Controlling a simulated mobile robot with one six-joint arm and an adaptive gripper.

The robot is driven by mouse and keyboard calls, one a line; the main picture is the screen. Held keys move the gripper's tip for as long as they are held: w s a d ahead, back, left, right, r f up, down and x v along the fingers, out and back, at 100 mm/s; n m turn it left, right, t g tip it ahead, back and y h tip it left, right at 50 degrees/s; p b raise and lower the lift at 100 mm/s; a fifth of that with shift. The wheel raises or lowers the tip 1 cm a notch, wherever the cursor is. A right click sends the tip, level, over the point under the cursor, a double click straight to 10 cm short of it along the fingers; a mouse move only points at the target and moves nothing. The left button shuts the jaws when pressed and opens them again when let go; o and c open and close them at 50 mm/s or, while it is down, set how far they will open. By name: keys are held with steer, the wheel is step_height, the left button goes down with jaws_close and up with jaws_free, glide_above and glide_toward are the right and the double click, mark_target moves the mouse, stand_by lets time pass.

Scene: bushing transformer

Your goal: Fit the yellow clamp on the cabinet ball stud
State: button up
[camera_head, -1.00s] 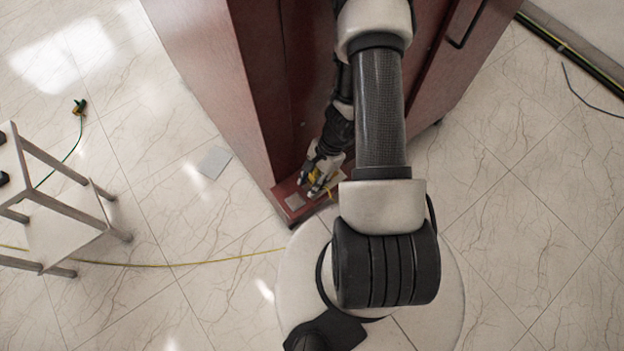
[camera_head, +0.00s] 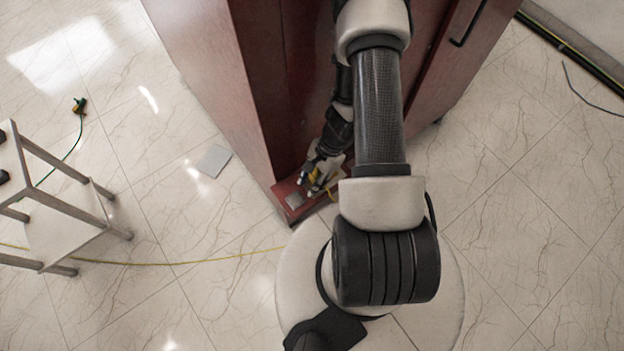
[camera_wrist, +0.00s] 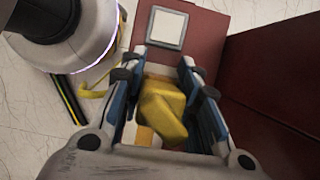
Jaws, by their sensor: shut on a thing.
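The yellow clamp (camera_wrist: 162,110) is between the two fingers of my gripper (camera_wrist: 163,85) in the wrist view, and the gripper is shut on it. In the head view my gripper (camera_head: 318,180) is low at the foot of the red-brown cabinet (camera_head: 262,100), over its bottom ledge. A little of the yellow clamp shows there too. A yellow cable (camera_wrist: 92,93) shows left of the fingers in the wrist view. The ball stud is not visible; the clamp and fingers may hide it. I cannot tell whether the clamp touches anything below it.
A light square plate (camera_wrist: 166,28) lies on the cabinet ledge (camera_wrist: 206,35) ahead of my fingers. A cabinet wall (camera_wrist: 275,75) rises close on the right. A grey stand (camera_head: 75,205) is at the left. A green cable (camera_head: 76,140) and a long yellow cable (camera_head: 180,264) lie on the floor.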

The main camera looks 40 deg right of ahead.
steer(key=shift+f, duration=0.3)
steer(key=o, duration=1.1)
steer(key=shift+o, duration=0.2)
steer(key=v, duration=1.2)
